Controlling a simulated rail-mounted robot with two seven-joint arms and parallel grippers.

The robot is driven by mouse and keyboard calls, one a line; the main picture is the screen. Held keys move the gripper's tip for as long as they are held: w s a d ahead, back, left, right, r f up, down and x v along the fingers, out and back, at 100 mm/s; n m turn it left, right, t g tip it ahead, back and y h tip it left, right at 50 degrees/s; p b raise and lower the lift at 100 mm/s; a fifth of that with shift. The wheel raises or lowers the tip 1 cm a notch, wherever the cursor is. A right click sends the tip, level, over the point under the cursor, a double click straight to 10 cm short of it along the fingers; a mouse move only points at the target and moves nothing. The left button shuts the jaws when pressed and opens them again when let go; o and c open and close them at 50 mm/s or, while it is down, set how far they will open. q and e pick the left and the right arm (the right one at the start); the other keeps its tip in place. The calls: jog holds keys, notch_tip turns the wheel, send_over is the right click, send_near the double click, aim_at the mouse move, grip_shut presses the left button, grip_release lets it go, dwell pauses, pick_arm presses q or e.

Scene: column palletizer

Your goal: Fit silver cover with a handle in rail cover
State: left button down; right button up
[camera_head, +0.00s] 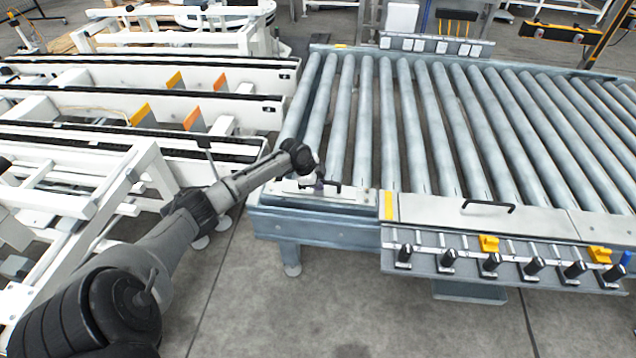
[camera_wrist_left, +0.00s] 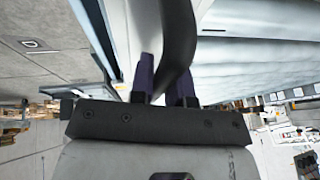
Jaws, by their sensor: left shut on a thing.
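The silver cover (camera_head: 352,196) with a dark handle lies along the front rail of the roller conveyor at its left end. It looks level with the rail; I cannot tell whether it is fully seated. My left gripper (camera_head: 320,184) is at the handle, reaching in from the left. In the left wrist view, the dark curved handle (camera_wrist_left: 179,42) passes between the purple fingers of my left gripper (camera_wrist_left: 164,86), which is shut on it. The rail cover (camera_head: 550,222) continues to the right with another dark handle (camera_head: 488,204). My right gripper is not in view.
The roller conveyor (camera_head: 455,120) fills the right and back. Black knobs and yellow clamps (camera_head: 489,243) line a bracket below its front edge. White rail frames (camera_head: 215,105) stand on the left. The grey floor (camera_head: 350,310) in front is clear.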

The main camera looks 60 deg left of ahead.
pick_arm(q)
jog(key=shift+f, duration=0.45)
dwell(0.7)
jog(key=c, duration=1.1)
grip_release()
jog(key=shift+w, duration=0.1)
jog(key=shift+o, duration=0.4)
jog(key=shift+f, duration=0.2)
jog(key=p+v, duration=0.6)
jog(key=v, duration=0.8)
